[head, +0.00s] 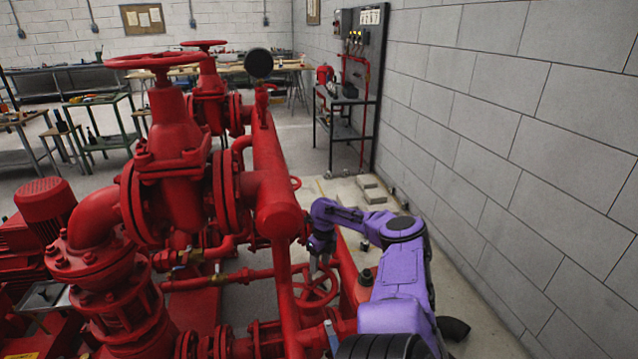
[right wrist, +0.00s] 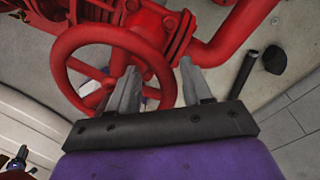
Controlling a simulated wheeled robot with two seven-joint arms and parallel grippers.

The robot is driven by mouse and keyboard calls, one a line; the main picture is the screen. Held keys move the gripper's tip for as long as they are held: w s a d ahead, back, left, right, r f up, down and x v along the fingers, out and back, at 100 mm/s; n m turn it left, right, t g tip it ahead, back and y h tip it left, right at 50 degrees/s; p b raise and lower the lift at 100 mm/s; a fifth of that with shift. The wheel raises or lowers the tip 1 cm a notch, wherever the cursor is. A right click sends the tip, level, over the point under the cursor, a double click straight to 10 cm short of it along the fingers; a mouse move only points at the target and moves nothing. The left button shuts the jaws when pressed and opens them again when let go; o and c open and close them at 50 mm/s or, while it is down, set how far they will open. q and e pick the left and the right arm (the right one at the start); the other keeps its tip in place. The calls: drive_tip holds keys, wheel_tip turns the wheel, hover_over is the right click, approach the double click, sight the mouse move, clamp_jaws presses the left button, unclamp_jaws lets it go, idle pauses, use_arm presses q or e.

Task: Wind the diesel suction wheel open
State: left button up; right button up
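A red spoked handwheel (head: 318,293) sits low on the red pipework, just below my right gripper (head: 320,264) in the head view. No label on it can be read, so the frames do not name it as the diesel suction wheel. In the right wrist view the wheel's rim (right wrist: 100,33) fills the upper left. My right gripper (right wrist: 158,88) has its two grey fingers apart, with the right part of the rim showing between them and gaps to both sides. Whether a finger touches the wheel cannot be told. My left gripper is not in view.
Two higher red handwheels (head: 153,60) (head: 204,43) top the valves at left. A thick red pipe (head: 275,190) runs left of my right arm. The grey block wall (head: 500,130) bounds the right side.

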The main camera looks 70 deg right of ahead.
wheel_tip(320, 180, up, 10)
drive_tip(key=d+p, duration=0.1)
drive_tip(key=p, duration=0.6)
drive_tip(key=shift+s+d+r, duration=0.15)
drive_tip(key=shift+s+r, duration=0.05)
